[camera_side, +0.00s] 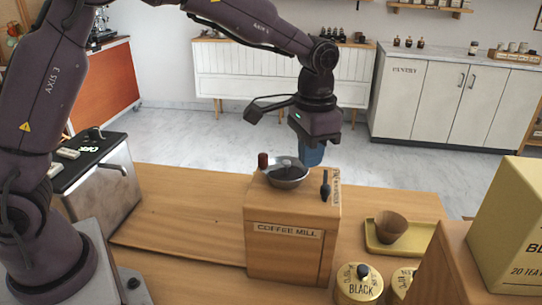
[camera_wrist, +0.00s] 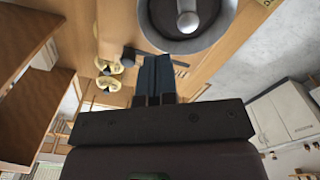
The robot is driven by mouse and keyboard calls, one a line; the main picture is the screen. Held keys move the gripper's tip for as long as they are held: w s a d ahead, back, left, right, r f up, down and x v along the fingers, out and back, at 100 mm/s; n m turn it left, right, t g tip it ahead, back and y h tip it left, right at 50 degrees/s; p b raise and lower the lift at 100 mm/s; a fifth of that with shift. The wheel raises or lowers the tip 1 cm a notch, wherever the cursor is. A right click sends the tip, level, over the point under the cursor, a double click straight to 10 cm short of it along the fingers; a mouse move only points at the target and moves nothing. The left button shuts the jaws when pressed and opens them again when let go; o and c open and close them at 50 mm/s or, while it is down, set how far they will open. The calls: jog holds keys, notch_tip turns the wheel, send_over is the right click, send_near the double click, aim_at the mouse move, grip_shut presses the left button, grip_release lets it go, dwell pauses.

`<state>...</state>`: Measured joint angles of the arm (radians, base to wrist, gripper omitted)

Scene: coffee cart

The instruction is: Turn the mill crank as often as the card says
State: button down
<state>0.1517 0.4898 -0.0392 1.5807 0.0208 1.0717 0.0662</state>
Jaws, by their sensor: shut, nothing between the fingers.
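The coffee mill (camera_side: 284,258) is a wooden box with a "COFFEE MILL" label, standing on the cart. A metal bowl (camera_side: 287,181) sits in its top, and also shows at the top of the wrist view (camera_wrist: 229,18). The crank's red-brown knob (camera_side: 263,161) stands upright at the bowl's left side. My gripper (camera_side: 312,157) has blue fingers, shut and empty, pointing down behind and right of the bowl, apart from the knob. Its fingers also show in the wrist view (camera_wrist: 157,78). I cannot identify a card with a readable number.
A black-handled piece (camera_side: 325,186) and a small label (camera_side: 336,186) are on the mill's right. The cart top left of the mill is clear.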

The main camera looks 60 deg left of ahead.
jog(key=shift+s+d, duration=0.2)
jog(key=shift+s+d, duration=0.2)
jog(key=shift+s, duration=0.65)
jog(key=shift+s+a, duration=0.1)
jog(key=shift+s, duration=0.75)
jog(key=shift+s, duration=0.1)
